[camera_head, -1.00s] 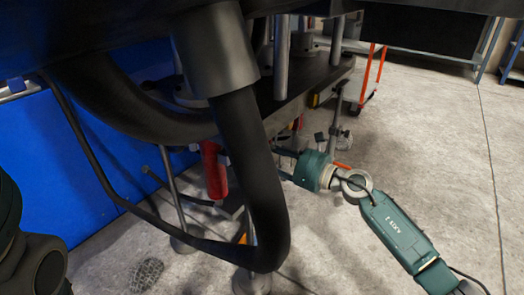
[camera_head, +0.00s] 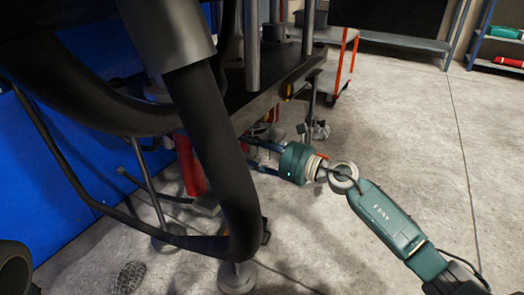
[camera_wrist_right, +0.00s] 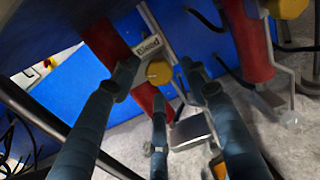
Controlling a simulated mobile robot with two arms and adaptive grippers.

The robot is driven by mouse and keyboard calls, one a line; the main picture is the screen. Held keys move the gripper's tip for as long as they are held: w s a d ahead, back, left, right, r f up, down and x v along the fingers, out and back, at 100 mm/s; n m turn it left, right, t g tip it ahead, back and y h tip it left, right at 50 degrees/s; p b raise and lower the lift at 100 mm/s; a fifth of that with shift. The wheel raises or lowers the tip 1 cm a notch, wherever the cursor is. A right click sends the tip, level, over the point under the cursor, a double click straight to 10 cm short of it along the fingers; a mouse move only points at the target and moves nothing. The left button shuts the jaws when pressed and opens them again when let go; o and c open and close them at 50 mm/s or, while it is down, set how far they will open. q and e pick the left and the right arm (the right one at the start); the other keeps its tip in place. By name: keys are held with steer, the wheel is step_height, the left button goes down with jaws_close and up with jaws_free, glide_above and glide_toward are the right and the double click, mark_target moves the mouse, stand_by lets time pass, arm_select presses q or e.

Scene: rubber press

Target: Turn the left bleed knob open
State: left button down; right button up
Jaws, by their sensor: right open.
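A yellow bleed knob (camera_wrist_right: 159,72) shows in the right wrist view, beside a grey plate marked "Bleed" (camera_wrist_right: 148,47) and near a red cylinder (camera_wrist_right: 150,98). My right gripper (camera_wrist_right: 160,66) is open, with its fingertips on either side of the knob in the picture; I cannot tell whether they touch it. A second yellow knob (camera_wrist_right: 290,8) is at the top right of that view. In the head view, my right gripper (camera_head: 252,155) reaches in under the press, its tips partly hidden by a black hose. The knobs cannot be made out there. My left gripper is not in view.
A thick black hose (camera_head: 215,150) hangs in front of the press. A red cylinder (camera_head: 190,165) and a blue panel (camera_head: 60,190) are behind it. An orange-framed cart (camera_head: 345,60) stands further back. The floor (camera_head: 420,130) to the right is clear.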

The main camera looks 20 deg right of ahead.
steer(key=v, duration=1)
